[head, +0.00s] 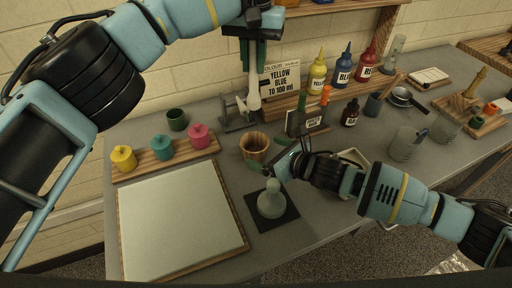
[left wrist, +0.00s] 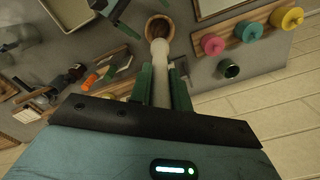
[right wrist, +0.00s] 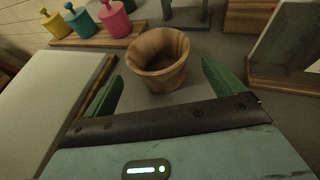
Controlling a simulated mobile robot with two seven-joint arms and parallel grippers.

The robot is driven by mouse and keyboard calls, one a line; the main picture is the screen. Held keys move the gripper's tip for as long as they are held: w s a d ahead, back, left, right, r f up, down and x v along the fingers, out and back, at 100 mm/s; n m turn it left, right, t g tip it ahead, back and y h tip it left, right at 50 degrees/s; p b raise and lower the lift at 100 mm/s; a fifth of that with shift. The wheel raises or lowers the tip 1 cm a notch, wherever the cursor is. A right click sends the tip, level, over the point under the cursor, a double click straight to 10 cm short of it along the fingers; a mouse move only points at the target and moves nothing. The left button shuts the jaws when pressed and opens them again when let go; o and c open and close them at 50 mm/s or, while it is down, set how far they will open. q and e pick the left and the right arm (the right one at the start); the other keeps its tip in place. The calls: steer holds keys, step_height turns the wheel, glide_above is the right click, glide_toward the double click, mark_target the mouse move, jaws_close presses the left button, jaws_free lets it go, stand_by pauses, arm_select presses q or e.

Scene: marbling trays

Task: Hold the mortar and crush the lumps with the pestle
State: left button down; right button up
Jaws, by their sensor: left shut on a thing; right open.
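The wooden mortar (head: 255,154) stands on the grey table, and its bowl also shows in the left wrist view (left wrist: 158,22) and the right wrist view (right wrist: 160,82). Lumps inside it cannot be made out. My left gripper (head: 253,60) is shut on the pale pestle (head: 254,98), which hangs upright, head down, above and behind the mortar; the pestle also shows in the left wrist view (left wrist: 161,62). My right gripper (head: 268,155) is open at the mortar's near side. In the right wrist view its fingers (right wrist: 163,72) point at the mortar, one on each side, apart from it.
A pale glass muller (head: 271,203) stands on a black mat in front. A white board (head: 180,220) lies left, below a rack of coloured pots (head: 160,158). A metal stand (head: 236,118) is behind the mortar. Paint bottles (head: 318,75) and a small sign (head: 306,122) stand right.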

mark_target(247, 145)
steer(key=shift+x, duration=2.9)
steer(key=c, duration=1.2)
steer(key=shift+o, duration=0.2)
arm_select(q)
steer(key=shift+t+h, duration=0.3)
steer(key=shift+h, duration=0.4)
steer(key=f, duration=0.2)
steer(key=a+f, duration=0.1)
steer(key=f, duration=0.3)
steer(key=shift+s+a+f, duration=0.25)
steer(key=shift+a, duration=0.1)
steer(key=shift+s+f, duration=0.2)
steer(key=shift+f, duration=0.2)
